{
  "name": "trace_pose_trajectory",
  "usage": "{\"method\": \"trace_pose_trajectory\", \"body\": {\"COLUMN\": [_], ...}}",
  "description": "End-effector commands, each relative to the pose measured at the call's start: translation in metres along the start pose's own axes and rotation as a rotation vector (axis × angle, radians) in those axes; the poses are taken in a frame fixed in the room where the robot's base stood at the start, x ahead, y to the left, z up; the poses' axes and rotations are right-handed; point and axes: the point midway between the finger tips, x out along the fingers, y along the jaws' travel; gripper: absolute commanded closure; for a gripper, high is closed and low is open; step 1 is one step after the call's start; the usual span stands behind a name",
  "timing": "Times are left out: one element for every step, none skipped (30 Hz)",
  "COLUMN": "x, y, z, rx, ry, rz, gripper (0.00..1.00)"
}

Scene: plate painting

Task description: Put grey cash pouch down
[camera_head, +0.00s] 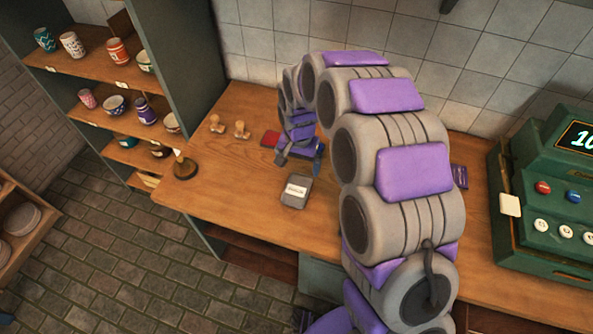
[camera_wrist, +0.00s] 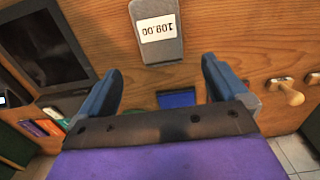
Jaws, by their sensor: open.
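The grey cash pouch (camera_head: 296,191) lies flat on the wooden counter (camera_head: 240,200), near its front edge, with a white label on top. It also shows at the top of the wrist view (camera_wrist: 172,48), where the label reads 109.00 upside down. My gripper (camera_head: 300,161) is over the counter, behind the pouch in the head view. In the wrist view my gripper (camera_wrist: 160,77) has its two blue fingers spread wide, with nothing between them. The pouch lies beyond the fingertips and appears apart from them.
Wooden stamps (camera_head: 241,129) and a red pad (camera_head: 270,139) are left of my gripper. A blue pad (camera_wrist: 177,98) and a dark framed panel (camera_wrist: 45,45) show in the wrist view. A bell-like object (camera_head: 184,166) is at left, a green cash register (camera_head: 545,205) at right.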

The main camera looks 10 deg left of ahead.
Motion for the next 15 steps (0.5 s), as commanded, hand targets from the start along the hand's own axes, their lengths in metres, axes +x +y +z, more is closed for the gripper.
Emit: {"method": "trace_pose_trajectory", "body": {"x": [-0.006, -0.008, -0.011, -0.012, -0.013, -0.014, -0.014, -0.014, -0.014, -0.014, -0.013, -0.014, -0.015, -0.017, -0.021], "y": [0.0, 0.0, 0.0, -0.001, -0.001, -0.002, -0.002, -0.002, -0.003, -0.003, -0.003, -0.003, -0.002, 0.0, 0.004], "z": [-0.001, -0.001, -0.001, -0.001, -0.001, 0.0, 0.0, 0.0, 0.0, 0.0, 0.0, 0.001, 0.001, 0.002, 0.003], "rx": [0.001, 0.001, 0.001, 0.001, 0.001, 0.001, 0.001, 0.001, 0.0, 0.0, 0.0, 0.0, 0.0, -0.001, -0.003], "ry": [0.002, 0.003, 0.002, 0.002, 0.002, 0.001, 0.001, 0.001, 0.0, 0.0, 0.0, 0.0, 0.0, -0.001, -0.002], "rz": [-0.002, -0.002, -0.002, -0.002, -0.001, -0.001, 0.0, 0.001, 0.001, 0.002, 0.002, 0.002, 0.002, 0.002, 0.002], "gripper": [0.0, 0.0, 0.0, 0.0, 0.0, 0.0, 0.0, 0.0, 0.0, 0.0, 0.0, 0.0, 0.0, 0.0, 0.0]}}
